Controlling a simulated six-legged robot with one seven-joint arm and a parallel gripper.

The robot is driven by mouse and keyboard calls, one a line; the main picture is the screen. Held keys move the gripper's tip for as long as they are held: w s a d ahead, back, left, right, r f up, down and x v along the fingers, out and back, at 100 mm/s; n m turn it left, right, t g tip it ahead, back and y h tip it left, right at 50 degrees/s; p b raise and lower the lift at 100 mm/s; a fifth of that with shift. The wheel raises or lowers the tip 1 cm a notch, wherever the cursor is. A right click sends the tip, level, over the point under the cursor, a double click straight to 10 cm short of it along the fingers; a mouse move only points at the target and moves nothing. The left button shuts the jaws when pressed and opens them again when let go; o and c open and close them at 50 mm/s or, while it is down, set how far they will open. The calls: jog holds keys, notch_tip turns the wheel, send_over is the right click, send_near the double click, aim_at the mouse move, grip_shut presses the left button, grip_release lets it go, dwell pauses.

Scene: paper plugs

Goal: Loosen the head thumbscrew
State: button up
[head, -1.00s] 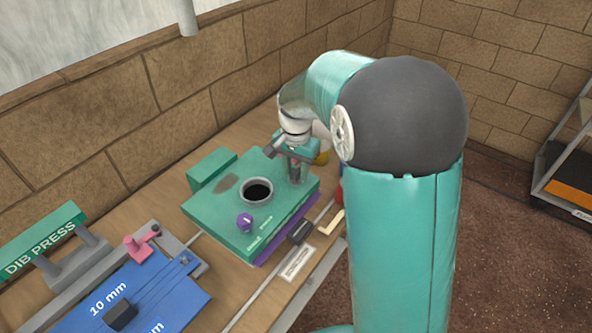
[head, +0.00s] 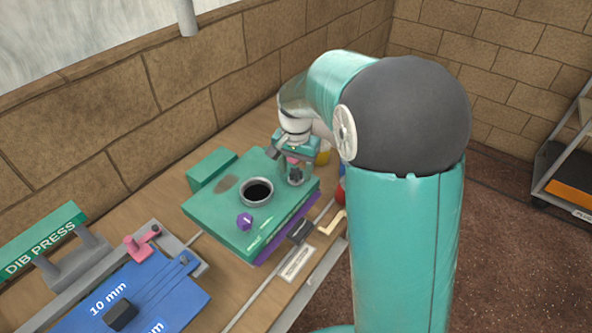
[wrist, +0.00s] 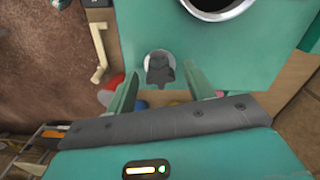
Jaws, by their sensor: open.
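The dark grey thumbscrew (wrist: 160,70) stands on a pale round seat in the green top plate of the machine head (head: 215,212). In the head view it shows only in part, below my gripper (head: 294,166). In the wrist view my gripper (wrist: 160,84) is open, with one green finger on each side of the thumbscrew and a gap visible on both sides. The fingers look apart from it. How far the fingertips are above the plate is hard to tell.
A round hole with a metal rim (head: 257,191) and a purple knob (head: 245,221) are on the same green plate. A blue die slide (head: 150,300) and the DIB PRESS sign (head: 40,240) lie to the left. Red, blue and yellow items stand just beyond the plate's edge.

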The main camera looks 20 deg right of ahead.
jog(key=shift+r, duration=1.9)
jog(key=shift+r, duration=2)
notch_tip(320, 180, up, 14)
send_over(296, 171)
